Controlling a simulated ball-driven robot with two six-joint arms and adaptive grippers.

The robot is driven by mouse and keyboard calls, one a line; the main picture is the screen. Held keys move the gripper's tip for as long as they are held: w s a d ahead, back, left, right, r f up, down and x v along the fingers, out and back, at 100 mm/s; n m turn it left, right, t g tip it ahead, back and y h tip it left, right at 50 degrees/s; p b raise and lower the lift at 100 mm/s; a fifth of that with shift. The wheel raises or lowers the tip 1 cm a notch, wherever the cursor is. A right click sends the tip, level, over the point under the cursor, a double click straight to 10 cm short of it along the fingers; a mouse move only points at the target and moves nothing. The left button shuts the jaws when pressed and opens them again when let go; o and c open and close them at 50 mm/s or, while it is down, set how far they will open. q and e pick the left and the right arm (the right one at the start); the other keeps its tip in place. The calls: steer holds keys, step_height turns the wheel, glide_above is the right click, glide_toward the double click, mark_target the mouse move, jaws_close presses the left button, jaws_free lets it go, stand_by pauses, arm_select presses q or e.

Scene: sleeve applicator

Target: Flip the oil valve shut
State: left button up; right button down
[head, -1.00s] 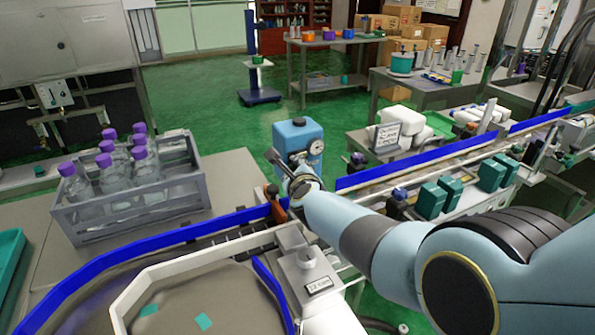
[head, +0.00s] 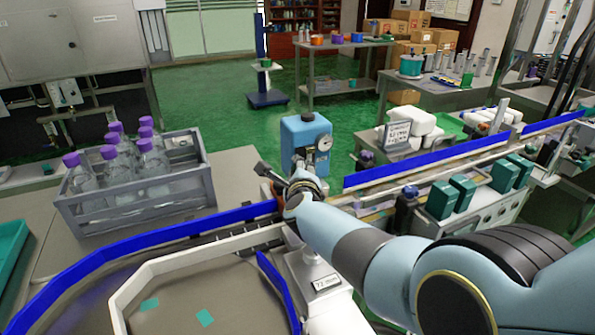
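A blue oil tank (head: 304,134) with a dark cap and a round gauge (head: 324,143) stands behind the conveyor near the middle of the head view. My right arm comes in from the right. Its gripper (head: 264,175) is in front of the tank's lower left side, by the conveyor rail. The wrist covers the tank's lower part, and no oil valve can be made out. The fingers are small and seen at an angle, so their opening is unclear. My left gripper is out of view.
A grey crate (head: 70,218) of purple-capped bottles stands left of the tank. A blue-railed conveyor (head: 190,229) runs in front of the tank. An orange-brown part (head: 279,198) sits just below the gripper.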

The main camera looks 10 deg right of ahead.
steer(key=c, duration=1.2)
jaws_free()
steer(key=shift+a, duration=0.1)
